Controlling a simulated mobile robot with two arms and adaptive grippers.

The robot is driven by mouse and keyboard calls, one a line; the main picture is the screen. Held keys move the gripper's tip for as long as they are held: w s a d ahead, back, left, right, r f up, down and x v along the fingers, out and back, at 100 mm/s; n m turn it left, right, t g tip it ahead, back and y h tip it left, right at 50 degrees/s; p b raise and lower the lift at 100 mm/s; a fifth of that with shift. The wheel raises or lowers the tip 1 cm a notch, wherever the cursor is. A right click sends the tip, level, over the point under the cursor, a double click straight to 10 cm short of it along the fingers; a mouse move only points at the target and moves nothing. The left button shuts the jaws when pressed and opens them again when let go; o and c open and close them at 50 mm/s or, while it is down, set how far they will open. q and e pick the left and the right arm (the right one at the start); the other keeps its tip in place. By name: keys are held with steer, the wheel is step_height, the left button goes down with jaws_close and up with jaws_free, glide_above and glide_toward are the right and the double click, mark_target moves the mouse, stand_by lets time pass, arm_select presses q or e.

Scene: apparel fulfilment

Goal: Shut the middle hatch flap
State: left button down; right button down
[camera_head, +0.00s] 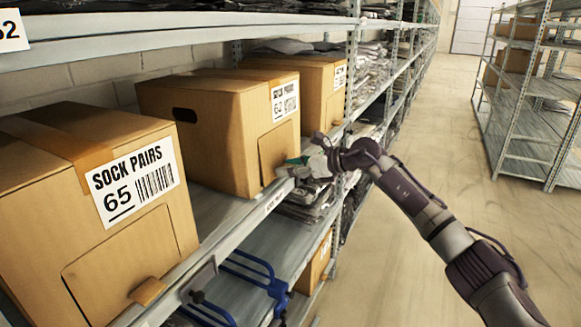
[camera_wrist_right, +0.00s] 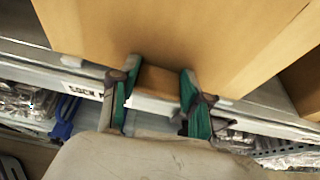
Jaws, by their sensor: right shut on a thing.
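The middle cardboard box (camera_head: 215,125) stands on the shelf, with a hatch flap (camera_head: 274,148) low on its aisle-side face. The flap looks upright and close to the box face; I cannot tell if it is fully flush. My right gripper (camera_head: 289,170) is at the flap's lower edge. In the right wrist view my right gripper (camera_wrist_right: 160,88) has its green-padded fingers on both sides of a small cardboard tab (camera_wrist_right: 158,80) and is shut on it. The fingers hide part of the tab in the head view. My left gripper is not in view.
A nearer box labelled 65 (camera_head: 70,190) has its own flap (camera_head: 110,285) with a tab. A farther box (camera_head: 322,90) stands behind the middle one. The shelf's front rail (camera_head: 240,235) runs below. Blue hangers (camera_head: 255,275) lie on the lower shelf. The aisle (camera_head: 420,120) is clear.

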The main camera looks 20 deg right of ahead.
steer(key=shift+f, duration=0.75)
steer(key=c, duration=0.9)
jaws_free()
steer(key=shift+o, duration=1.1)
steer(key=shift+w+f, duration=0.1)
steer(key=shift+o, duration=0.8)
steer(key=shift+w, duration=0.2)
steer(key=shift+s+r, duration=0.15)
steer(key=shift+r, duration=0.2)
steer(key=shift+s+d, duration=0.1)
steer(key=shift+d, duration=0.05)
steer(key=v, duration=1.1)
steer(key=shift+s+d+r, duration=0.15)
steer(key=shift+d, duration=0.05)
